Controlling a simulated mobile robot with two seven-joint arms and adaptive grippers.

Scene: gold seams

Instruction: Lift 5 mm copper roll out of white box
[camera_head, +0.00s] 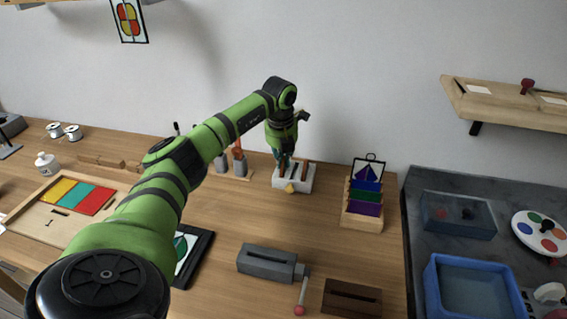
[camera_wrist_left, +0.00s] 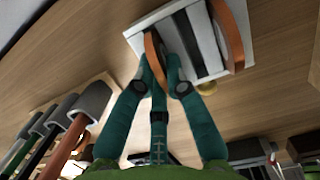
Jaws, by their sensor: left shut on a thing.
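The white box (camera_head: 304,186) stands on the table near the wall; it also shows at the top of the left wrist view (camera_wrist_left: 143,31). My left gripper (camera_head: 284,157) reaches down to it from above. In the left wrist view, its teal fingers (camera_wrist_left: 163,72) are shut on a narrow copper roll (camera_wrist_left: 153,53) at one end of the box. I cannot tell how deep this roll sits in its slot. A wider copper roll (camera_wrist_left: 229,34) stands at the other end, with dark slots between. No size marking is readable. My right gripper is not in view.
Tools with grey heads (camera_wrist_left: 92,99) stand in a rack beside the box. A wooden holder with coloured sheets (camera_head: 362,216) stands to the right. A grey device with a crank (camera_head: 266,262) lies in front. Bare table lies between.

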